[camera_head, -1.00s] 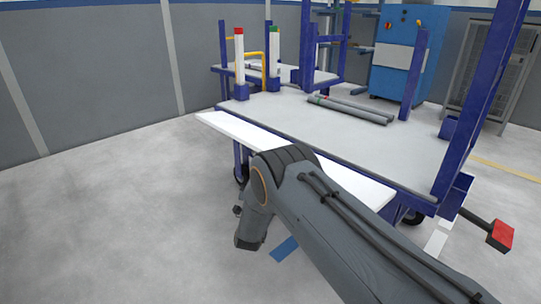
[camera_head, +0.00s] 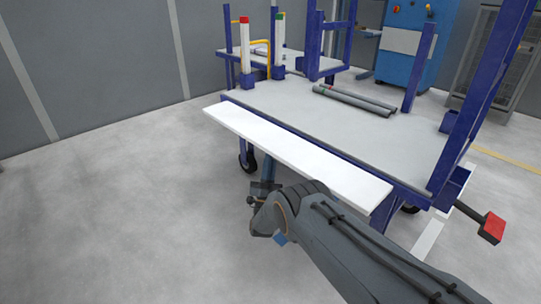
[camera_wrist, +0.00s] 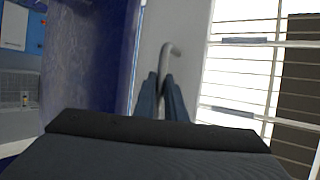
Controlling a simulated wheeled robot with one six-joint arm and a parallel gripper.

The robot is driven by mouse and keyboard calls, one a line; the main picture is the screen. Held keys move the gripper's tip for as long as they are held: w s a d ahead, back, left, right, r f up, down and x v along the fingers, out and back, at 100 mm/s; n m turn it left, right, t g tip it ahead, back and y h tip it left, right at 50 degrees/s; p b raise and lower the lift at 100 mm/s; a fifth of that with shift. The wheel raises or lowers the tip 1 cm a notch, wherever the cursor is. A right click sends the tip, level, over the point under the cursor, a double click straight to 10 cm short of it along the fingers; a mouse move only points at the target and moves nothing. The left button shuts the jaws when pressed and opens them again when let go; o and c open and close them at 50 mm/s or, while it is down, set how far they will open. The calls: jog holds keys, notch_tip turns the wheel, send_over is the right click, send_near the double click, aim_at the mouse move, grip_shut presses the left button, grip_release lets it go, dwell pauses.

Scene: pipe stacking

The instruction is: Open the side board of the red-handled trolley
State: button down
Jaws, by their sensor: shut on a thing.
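The trolley's side board (camera_head: 300,152) is a long white panel on the near side of the grey trolley deck (camera_head: 340,125). It sticks outward, roughly level with the deck. The trolley has a blue frame and a red handle (camera_head: 492,228) at the lower right. My gripper (camera_head: 264,185) is below the board's outer edge, pointing up. In the wrist view, the narrow fingers of my gripper (camera_wrist: 161,85) are shut on a curved grey handle (camera_wrist: 171,48) against the pale board (camera_wrist: 185,20). The exact finger contact is partly hidden.
Two grey pipes (camera_head: 355,100) lie on the deck. Posts with red (camera_head: 244,45) and green tops (camera_head: 279,45) stand at its far left end. A blue cabinet (camera_head: 408,40) and a mesh cage (camera_head: 485,60) stand behind. The floor (camera_head: 110,220) at left is clear.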

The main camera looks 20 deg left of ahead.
jog(key=shift+w+r, duration=0.2)
jog(key=shift+r, duration=0.05)
jog(key=c, duration=1.8)
grip_release()
jog(key=shift+f, duration=0.1)
jog(key=shift+s, duration=0.1)
jog(key=shift+s+f, duration=0.25)
jog(key=shift+f, duration=0.1)
jog(key=p+v, duration=0.1)
jog(key=v, duration=0.5)
jog(key=shift+s+f, duration=0.25)
jog(key=shift+f, duration=0.1)
